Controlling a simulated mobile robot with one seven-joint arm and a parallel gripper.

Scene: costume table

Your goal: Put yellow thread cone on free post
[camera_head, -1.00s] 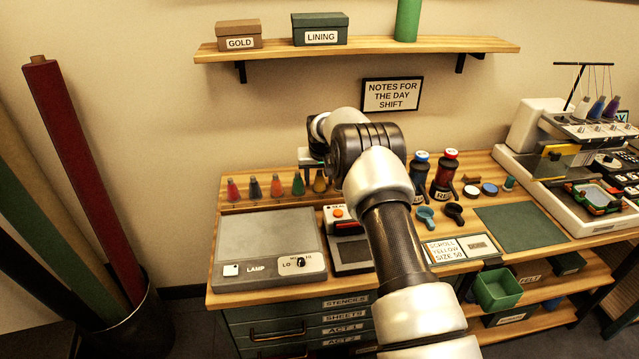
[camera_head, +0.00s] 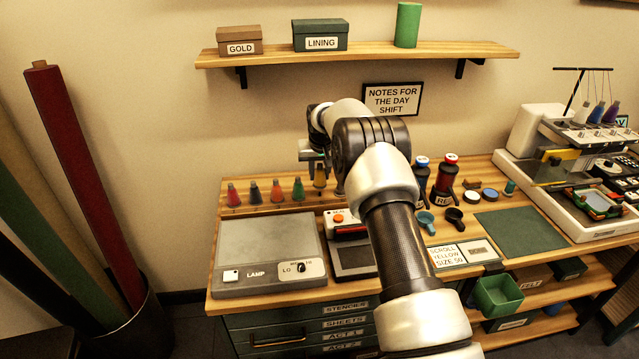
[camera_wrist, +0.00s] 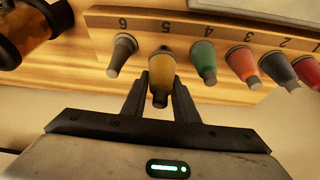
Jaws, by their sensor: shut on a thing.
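The yellow thread cone (camera_head: 320,176) is held by my gripper (camera_wrist: 160,90) above the wooden cone rack (camera_head: 245,207), at the right of the row in the head view. In the wrist view the yellow cone (camera_wrist: 161,70) sits between the two dark fingers, which are shut on its sides, near the mark 5. Its tip points toward the camera. My arm partly hides the gripper in the head view. The embroidery machine (camera_head: 530,135) at the right carries white, blue and purple cones (camera_head: 597,112) under a thread stand. I cannot make out a free post there.
Green (camera_head: 298,188), orange (camera_head: 277,191), dark (camera_head: 255,192) and red (camera_head: 233,194) cones stand beside it on the rack. A shelf (camera_head: 360,50) hangs above.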

